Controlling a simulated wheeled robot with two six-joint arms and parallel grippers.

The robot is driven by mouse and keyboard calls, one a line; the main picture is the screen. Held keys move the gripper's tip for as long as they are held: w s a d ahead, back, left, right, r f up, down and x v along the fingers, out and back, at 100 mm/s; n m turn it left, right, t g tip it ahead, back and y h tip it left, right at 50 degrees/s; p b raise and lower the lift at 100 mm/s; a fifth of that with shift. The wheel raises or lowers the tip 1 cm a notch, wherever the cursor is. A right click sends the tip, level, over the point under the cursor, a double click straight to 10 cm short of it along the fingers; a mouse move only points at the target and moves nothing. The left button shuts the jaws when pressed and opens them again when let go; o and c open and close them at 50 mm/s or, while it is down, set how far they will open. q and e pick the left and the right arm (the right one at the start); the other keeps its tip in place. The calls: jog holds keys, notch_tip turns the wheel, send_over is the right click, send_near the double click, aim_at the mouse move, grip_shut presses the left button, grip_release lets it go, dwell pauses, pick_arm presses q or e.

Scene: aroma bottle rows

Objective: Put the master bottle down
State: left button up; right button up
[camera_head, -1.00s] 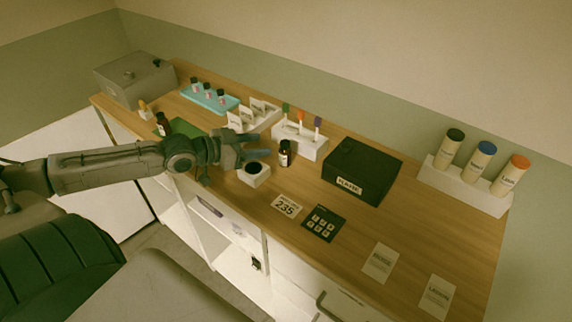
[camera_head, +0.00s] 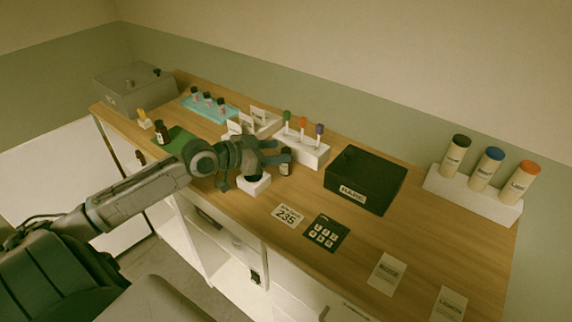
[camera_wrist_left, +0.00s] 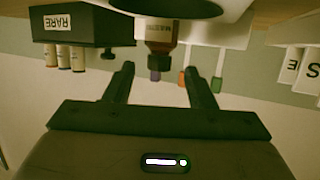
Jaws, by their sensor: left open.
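The gripper is open and holds nothing. The block's dark round top (camera_wrist_left: 165,8) lies nearer the wrist camera. My right gripper is not in view.
A white rack (camera_head: 305,148) with colored-tipped sticks stands close behind the bottle. A black box (camera_head: 365,180) labeled RARE is to the right. A 235 card (camera_head: 289,215) and a keypad (camera_head: 326,233) lie in front. A tube holder (camera_head: 470,197) stands far right.

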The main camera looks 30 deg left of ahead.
pick_arm(q)
jog(key=shift+w+d+f, duration=0.15)
jog(key=shift+w+d, duration=0.2)
jog(key=shift+w, duration=0.2)
jog(key=shift+c, duration=0.2)
grip_shut()
